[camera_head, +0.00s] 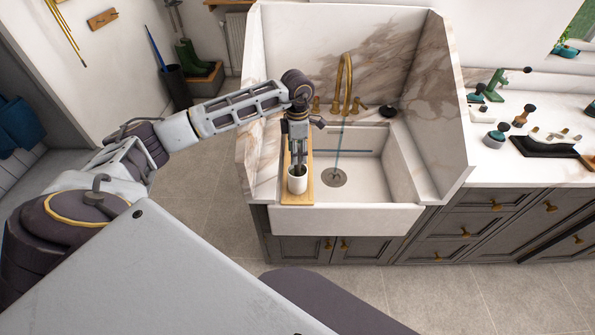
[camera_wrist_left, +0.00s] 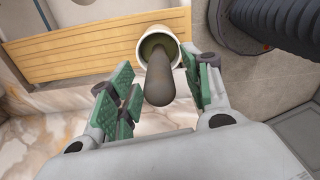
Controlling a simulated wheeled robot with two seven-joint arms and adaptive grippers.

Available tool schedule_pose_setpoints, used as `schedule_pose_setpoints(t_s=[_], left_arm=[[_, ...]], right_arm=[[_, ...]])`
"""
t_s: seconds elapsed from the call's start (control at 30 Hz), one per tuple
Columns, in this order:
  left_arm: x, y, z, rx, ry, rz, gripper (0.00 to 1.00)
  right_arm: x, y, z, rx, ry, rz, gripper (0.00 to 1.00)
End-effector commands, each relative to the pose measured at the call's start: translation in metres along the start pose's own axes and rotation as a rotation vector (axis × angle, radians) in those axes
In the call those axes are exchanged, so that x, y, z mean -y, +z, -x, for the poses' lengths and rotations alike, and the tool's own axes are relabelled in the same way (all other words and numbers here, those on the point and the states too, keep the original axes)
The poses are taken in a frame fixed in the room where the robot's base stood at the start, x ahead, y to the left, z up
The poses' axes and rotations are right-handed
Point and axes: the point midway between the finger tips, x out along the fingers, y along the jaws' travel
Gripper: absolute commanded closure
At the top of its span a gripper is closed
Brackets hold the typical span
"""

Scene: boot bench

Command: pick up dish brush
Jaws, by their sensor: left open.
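A dark olive-brown handle, which looks like the dish brush (camera_wrist_left: 162,82), stands up out of a white cup (camera_wrist_left: 158,32) in the left wrist view. The brush head is hidden inside the cup. The cup (camera_head: 297,181) also shows in the head view, on a wooden board (camera_head: 305,199) at the left side of the sink. My left gripper (camera_head: 298,162) points down just over the cup. In the left wrist view it (camera_wrist_left: 162,88) is open, with green finger pads on either side of the handle. I cannot tell whether a pad touches it. My right gripper is out of view.
The white sink (camera_head: 365,218) has marble walls close around the arm. A brass tap (camera_head: 346,85) stands behind the basin, with a blue water-like streak (camera_head: 339,145) below it. The right counter holds a green pump (camera_head: 492,84) and a wooden-handled brush (camera_head: 523,115).

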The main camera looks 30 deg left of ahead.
Motion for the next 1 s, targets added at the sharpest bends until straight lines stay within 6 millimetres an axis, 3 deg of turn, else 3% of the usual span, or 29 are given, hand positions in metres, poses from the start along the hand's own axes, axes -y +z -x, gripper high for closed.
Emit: schedule_pose_setpoints(t_s=[0.3, 0.83, 1.0], left_arm=[[0.0, 0.0, -0.031, -0.001, -0.002, -0.001, 0.51], [-0.001, 0.0, -0.035, 0.0, 0.0, 0.0, 0.51], [-0.001, 0.0, -0.035, 0.0, 0.0, 0.0, 0.72]], right_arm=[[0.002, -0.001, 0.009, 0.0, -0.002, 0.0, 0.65], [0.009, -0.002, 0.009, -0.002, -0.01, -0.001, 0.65], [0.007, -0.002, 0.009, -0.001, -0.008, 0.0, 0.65]])
